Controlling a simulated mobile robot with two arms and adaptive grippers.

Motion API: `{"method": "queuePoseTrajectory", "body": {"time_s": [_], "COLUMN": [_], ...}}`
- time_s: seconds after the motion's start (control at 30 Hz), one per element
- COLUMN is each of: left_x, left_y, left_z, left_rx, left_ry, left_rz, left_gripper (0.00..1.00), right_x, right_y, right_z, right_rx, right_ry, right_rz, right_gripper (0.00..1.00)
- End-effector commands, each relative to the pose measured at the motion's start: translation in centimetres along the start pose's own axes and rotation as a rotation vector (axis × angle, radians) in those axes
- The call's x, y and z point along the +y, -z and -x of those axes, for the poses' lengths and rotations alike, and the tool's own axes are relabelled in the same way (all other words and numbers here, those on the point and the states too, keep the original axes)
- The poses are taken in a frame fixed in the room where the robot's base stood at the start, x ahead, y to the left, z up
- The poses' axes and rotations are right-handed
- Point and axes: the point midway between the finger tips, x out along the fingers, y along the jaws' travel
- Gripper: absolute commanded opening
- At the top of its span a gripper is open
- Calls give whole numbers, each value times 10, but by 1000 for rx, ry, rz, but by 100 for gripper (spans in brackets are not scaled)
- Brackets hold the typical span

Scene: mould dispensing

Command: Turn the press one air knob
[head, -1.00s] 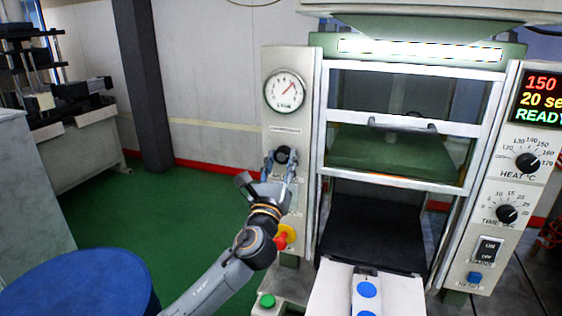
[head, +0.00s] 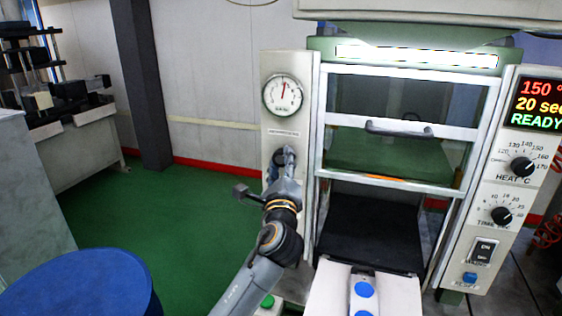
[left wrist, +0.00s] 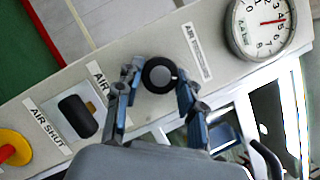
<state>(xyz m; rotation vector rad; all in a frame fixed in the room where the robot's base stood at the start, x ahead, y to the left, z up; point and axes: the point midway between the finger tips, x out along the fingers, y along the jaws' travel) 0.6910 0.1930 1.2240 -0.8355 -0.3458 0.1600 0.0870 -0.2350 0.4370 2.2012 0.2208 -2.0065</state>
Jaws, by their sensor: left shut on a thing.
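The round black air knob (left wrist: 160,74) sits on the pale left panel of the press, beside a label that seems to read "AIR PRESSURE". My left gripper (left wrist: 158,86) is shut on it, one finger on each side. In the head view, my left gripper (head: 281,160) is at the panel below the gauge and hides most of the knob. The round pressure gauge (head: 283,96) is above the knob, its needle nearly upright; it also shows in the left wrist view (left wrist: 261,23). My right gripper is not in view.
In the left wrist view, a black lever-like knob (left wrist: 77,116) and a red and yellow button (left wrist: 10,152) are on the same panel. The press window frame (head: 400,126) is just right of the panel. A blue drum (head: 80,285) stands at lower left; green floor lies between.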

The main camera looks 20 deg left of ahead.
Motion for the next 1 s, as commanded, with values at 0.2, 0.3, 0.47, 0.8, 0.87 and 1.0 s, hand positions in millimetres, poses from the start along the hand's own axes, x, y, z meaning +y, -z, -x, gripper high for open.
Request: {"method": "queuePoseTrajectory", "body": {"time_s": [0.2, 0.3, 0.47, 0.8, 0.87, 1.0], "left_x": [0, 0, 0, 0, 0, 0], "left_y": [-1, 0, 0, 0, 0, 0], "left_z": [0, 0, 0, 0, 0, 0], "left_rx": [0, 0, 0, 1, 1, 1], "left_ry": [-16, -18, -18, -17, -17, -17], "left_rz": [37, 41, 41, 40, 40, 40], "left_gripper": [7, 7, 7, 61, 61, 61], "right_x": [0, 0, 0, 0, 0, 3], "right_y": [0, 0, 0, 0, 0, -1], "right_z": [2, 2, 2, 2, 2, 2], "right_rx": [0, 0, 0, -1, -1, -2], "right_ry": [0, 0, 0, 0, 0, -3], "right_rz": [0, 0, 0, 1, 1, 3], "right_gripper": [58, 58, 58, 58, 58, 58]}}
